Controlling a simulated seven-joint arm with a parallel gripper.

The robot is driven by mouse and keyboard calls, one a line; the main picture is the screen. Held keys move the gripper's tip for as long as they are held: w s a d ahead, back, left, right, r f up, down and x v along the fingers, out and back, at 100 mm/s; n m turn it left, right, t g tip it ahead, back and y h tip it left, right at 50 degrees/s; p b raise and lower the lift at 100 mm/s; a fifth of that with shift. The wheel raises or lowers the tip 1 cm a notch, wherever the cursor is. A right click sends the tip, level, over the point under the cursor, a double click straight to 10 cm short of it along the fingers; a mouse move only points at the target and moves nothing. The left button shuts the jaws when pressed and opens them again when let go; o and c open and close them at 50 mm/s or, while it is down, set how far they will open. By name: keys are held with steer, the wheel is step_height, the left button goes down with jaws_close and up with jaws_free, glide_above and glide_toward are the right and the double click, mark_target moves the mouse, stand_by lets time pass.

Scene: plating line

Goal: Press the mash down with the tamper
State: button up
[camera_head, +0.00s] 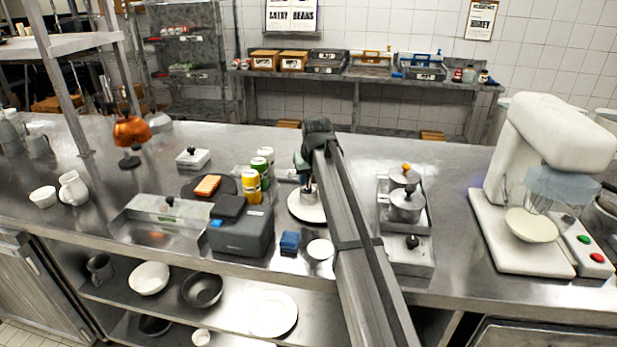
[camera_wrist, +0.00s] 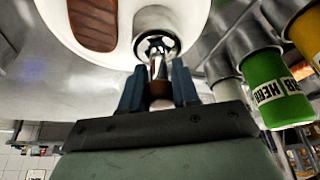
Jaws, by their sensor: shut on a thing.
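My gripper (camera_wrist: 159,88) is shut on the tamper (camera_wrist: 158,66), a shiny metal tool between its two blue fingers. The tamper's end is at the mouth of a metal ring (camera_wrist: 155,17); whether it touches anything inside I cannot tell. The ring stands on a white plate (camera_wrist: 63,28), beside a brown striped piece of food (camera_wrist: 93,22). In the head view the plate (camera_head: 297,208) and ring (camera_head: 309,195) are below my gripper, partly behind my arm. The mash is not clearly visible.
Left of the plate are a dark plate with an orange fillet (camera_head: 207,186), yellow and green jars (camera_head: 251,186) and a grey box (camera_head: 240,234). A blue block (camera_head: 290,241) and small white dish (camera_head: 320,249) lie in front. Lidded pots (camera_head: 406,205) stand right, then a mixer (camera_head: 540,160).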

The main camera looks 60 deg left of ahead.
steer(key=shift+f, duration=0.6)
stand_by(0.7)
steer(key=shift+r, duration=0.1)
stand_by(0.4)
steer(key=shift+r, duration=3.45)
